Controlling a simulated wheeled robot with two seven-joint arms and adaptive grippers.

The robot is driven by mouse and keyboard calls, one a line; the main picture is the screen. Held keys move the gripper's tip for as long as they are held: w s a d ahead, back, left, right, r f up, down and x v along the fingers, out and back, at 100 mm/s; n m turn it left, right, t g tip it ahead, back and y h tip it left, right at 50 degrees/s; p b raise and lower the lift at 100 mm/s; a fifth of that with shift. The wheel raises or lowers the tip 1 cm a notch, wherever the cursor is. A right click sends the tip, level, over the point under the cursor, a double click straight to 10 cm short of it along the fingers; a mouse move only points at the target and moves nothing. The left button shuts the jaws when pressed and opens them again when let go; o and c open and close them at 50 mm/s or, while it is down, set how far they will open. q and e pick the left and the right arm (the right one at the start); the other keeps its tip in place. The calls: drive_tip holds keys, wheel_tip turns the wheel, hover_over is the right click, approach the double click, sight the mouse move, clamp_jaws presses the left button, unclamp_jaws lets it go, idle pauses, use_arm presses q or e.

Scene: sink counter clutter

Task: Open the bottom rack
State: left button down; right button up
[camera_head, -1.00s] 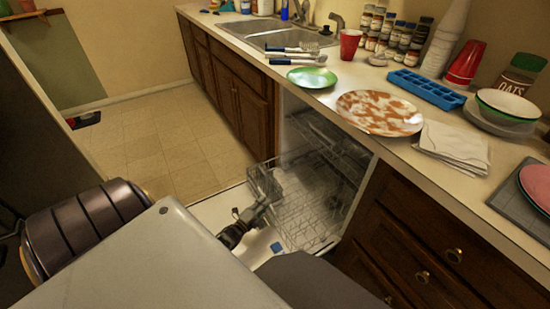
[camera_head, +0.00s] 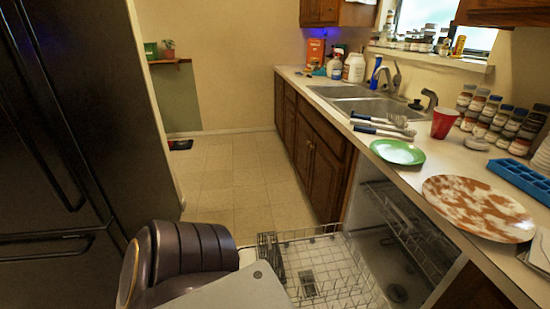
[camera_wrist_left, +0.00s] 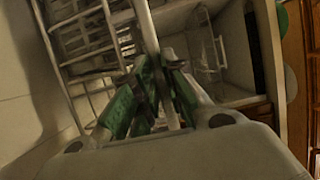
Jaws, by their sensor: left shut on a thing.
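The dishwasher stands open under the counter. Its bottom rack (camera_head: 322,262), a white wire basket, is slid out past the cabinet front, with a dark basket (camera_head: 271,258) at its left end. The upper rack (camera_head: 411,226) sits inside the dishwasher. In the left wrist view, my left gripper (camera_wrist_left: 162,65) has its green-sided fingers closed around a pale bar of the bottom rack (camera_wrist_left: 147,28). In the head view that gripper is hidden behind my own body. My right gripper shows in neither view.
The counter above holds a green plate (camera_head: 398,152), a brown-and-white plate (camera_head: 478,208), a red cup (camera_head: 444,123) and utensils (camera_head: 384,128). Dark cabinets (camera_head: 318,160) line the right, a black fridge (camera_head: 50,150) the left. Tiled floor (camera_head: 225,180) between is clear.

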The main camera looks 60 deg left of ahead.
use_arm(q)
drive_tip(key=s+a+b, duration=0.1)
drive_tip(key=s+a, duration=0.1)
drive_tip(key=s, duration=0.5)
drive_tip(key=shift+a, duration=0.15)
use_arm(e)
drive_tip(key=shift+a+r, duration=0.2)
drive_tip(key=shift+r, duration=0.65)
use_arm(q)
drive_tip(key=shift+s+f, duration=0.1)
drive_tip(key=shift+s, duration=0.05)
drive_tip(key=c, duration=1.8)
unclamp_jaws()
drive_tip(key=shift+s, duration=0.1)
drive_tip(key=shift+o, duration=0.2)
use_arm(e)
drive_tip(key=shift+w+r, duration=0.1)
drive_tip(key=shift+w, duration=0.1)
use_arm(q)
drive_tip(key=s, duration=1.2)
drive_tip(key=shift+d, duration=0.3)
